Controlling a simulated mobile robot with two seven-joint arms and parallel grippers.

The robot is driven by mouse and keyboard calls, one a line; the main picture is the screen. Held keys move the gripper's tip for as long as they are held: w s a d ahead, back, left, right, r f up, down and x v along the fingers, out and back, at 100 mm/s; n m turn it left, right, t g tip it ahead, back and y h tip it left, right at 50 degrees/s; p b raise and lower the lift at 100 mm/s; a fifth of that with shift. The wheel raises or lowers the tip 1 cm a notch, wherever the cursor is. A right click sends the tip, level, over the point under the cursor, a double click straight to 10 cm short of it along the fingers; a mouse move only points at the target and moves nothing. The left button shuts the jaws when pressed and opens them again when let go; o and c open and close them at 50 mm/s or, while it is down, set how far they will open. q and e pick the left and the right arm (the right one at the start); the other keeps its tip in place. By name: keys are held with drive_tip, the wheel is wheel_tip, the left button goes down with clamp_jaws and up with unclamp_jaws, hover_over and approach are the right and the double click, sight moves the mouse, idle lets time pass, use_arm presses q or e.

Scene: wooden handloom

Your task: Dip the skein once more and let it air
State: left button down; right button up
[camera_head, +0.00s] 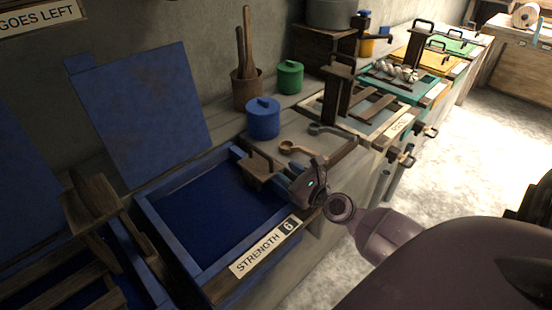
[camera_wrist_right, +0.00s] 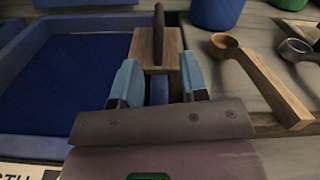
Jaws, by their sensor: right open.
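The dye vat (camera_head: 188,261) with blue rims holds flat dark blue liquid (camera_head: 215,205) and bears a "STRENGTH 6" label. A wooden block with an upright handle (camera_head: 259,169) sits at its right rim. In the right wrist view the wooden block (camera_wrist_right: 145,53) is just ahead of the fingertips. My right gripper (camera_head: 287,180) is open at this block; its two pale blue fingers (camera_wrist_right: 158,84) point toward it, with nothing visibly held. I cannot make out a skein; whether one hangs under the block is hidden. My left gripper is out of view.
A blue lid (camera_head: 150,110) leans on the wall. A blue jar (camera_head: 263,118), green jar (camera_head: 289,77) and wooden ladle (camera_head: 300,150) stand right of the vat. Another vat with a wooden frame (camera_head: 95,205) is at left. Green and yellow vats stretch away along the bench.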

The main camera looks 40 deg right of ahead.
drive_tip(key=shift+s+d+f, duration=0.15)
drive_tip(key=shift+s, duration=0.75)
drive_tip(key=shift+s+r, duration=0.2)
drive_tip(key=shift+s, duration=0.05)
drive_tip(key=shift+w, duration=0.1)
idle(3.0)
